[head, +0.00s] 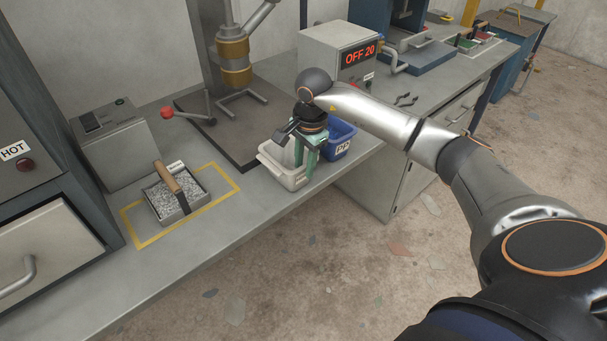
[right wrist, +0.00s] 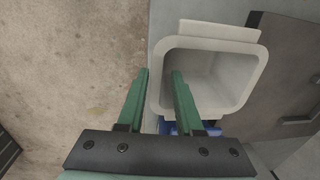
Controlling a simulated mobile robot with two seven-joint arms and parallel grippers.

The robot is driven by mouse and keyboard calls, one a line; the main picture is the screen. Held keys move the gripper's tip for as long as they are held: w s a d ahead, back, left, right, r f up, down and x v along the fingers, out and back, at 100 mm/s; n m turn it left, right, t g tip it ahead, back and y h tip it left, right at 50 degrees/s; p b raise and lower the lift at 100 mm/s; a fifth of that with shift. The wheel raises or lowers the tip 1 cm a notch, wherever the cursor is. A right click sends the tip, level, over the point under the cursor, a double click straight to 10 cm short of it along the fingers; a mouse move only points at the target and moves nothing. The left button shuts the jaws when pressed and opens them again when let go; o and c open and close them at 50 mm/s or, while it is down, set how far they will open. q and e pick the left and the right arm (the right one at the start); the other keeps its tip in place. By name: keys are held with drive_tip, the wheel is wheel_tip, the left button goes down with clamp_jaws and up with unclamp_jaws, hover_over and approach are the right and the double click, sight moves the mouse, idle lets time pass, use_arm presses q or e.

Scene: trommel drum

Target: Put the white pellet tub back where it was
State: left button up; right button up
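The white pellet tub (head: 287,180) stands by the front edge of the bench, just left of a blue tub labelled PP (head: 343,141). The white tub also shows in the right wrist view (right wrist: 215,39), its inside looking empty. My right gripper (head: 308,160) points down at the tub's right side. In the right wrist view its green fingers (right wrist: 160,75) are apart, one over the inside of the tub and one outside, with the near wall between them. I cannot tell whether either finger touches the wall. My left gripper is out of view.
A press (head: 233,62) on a dark plate stands behind the white tub. A box reading OFF 20 (head: 325,49) is behind the blue tub. Open floor lies in front.

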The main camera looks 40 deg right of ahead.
wheel_tip(320, 180, up, 7)
drive_tip(key=s+a+f+m+y, duration=0.1)
drive_tip(key=s+a+f+y, duration=0.15)
drive_tip(key=a, duration=0.55)
drive_tip(key=s+a+f+m+y, duration=0.1)
drive_tip(key=a+y, duration=0.3)
drive_tip(key=a, duration=0.3)
drive_tip(key=s+a+f+m+y, duration=0.15)
drive_tip(key=a+y, duration=0.25)
drive_tip(key=a, duration=0.4)
drive_tip(key=s+a+r+m+t+y, duration=0.2)
drive_tip(key=a+r+m+t+y, duration=0.15)
drive_tip(key=a+m+y, duration=0.6)
drive_tip(key=d+f+m+t+h, duration=0.5)
drive_tip(key=f+m+t+h, duration=0.15)
drive_tip(key=m, duration=0.75)
drive_tip(key=d+f+m+t+h, duration=0.5)
drive_tip(key=m+h, duration=0.2)
drive_tip(key=m, duration=0.7)
drive_tip(key=s+d+f+m+g+h, duration=0.4)
drive_tip(key=s+f+m+g, duration=0.3)
drive_tip(key=s+f+m, duration=0.4)
drive_tip(key=s+f, duration=0.3)
drive_tip(key=f, duration=0.1)
drive_tip(key=shift+s+d+f+m, duration=0.15)
drive_tip(key=shift+s+f+m, duration=0.2)
drive_tip(key=shift+m, duration=0.05)
